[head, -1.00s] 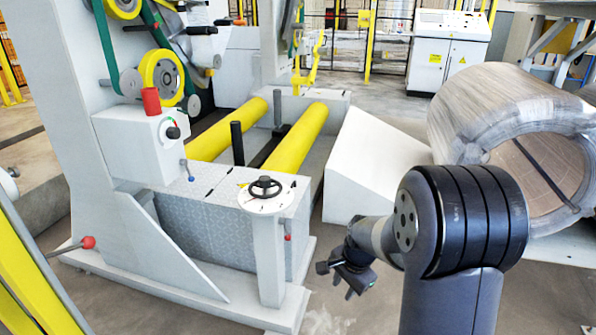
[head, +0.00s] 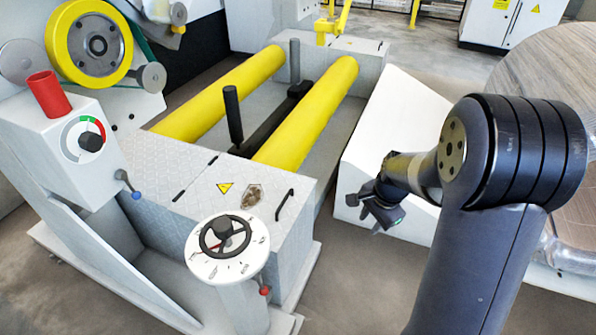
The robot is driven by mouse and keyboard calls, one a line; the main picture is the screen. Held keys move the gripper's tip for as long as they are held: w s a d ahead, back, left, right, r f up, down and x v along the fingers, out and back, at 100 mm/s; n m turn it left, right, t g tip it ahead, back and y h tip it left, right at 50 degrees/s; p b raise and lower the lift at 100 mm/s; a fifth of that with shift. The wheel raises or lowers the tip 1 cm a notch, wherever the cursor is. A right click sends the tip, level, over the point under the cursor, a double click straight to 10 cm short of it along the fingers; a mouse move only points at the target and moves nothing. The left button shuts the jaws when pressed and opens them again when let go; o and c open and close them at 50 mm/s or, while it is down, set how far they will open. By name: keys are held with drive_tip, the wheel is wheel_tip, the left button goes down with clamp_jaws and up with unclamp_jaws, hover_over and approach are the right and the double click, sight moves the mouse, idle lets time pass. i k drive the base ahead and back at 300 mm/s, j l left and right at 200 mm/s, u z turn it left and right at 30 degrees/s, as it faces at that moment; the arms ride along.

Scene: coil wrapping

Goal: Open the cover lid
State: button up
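The cover lid (head: 235,205) is a light grey patterned plate on top of the machine's front box. It lies flat and looks closed. It bears a yellow warning sticker (head: 224,187) and a brown patch beside it. Dark hinges show along its left side, and a thin black handle (head: 284,205) stands at its right edge. My gripper (head: 388,222) hangs to the right of the lid, in front of the white sloped block, well apart from the handle. It is small and dark here, and I cannot tell whether its fingers are open. Nothing shows held in it.
A round white pedestal with a black handwheel (head: 225,236) stands at the lid's front. A control box (head: 82,140) with a red cup-like top stands at left. Two yellow rollers (head: 312,115) lie behind the lid. A white sloped block (head: 400,140) and a large coil (head: 560,85) are at right.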

sight(277, 196)
drive_tip(key=i+l+u, duration=0.25)
drive_tip(key=i+u, duration=0.25)
drive_tip(key=i+l+u, duration=0.25)
drive_tip(key=l+u, duration=0.2)
drive_tip(key=j+u, duration=0.1)
drive_tip(key=u, duration=0.15)
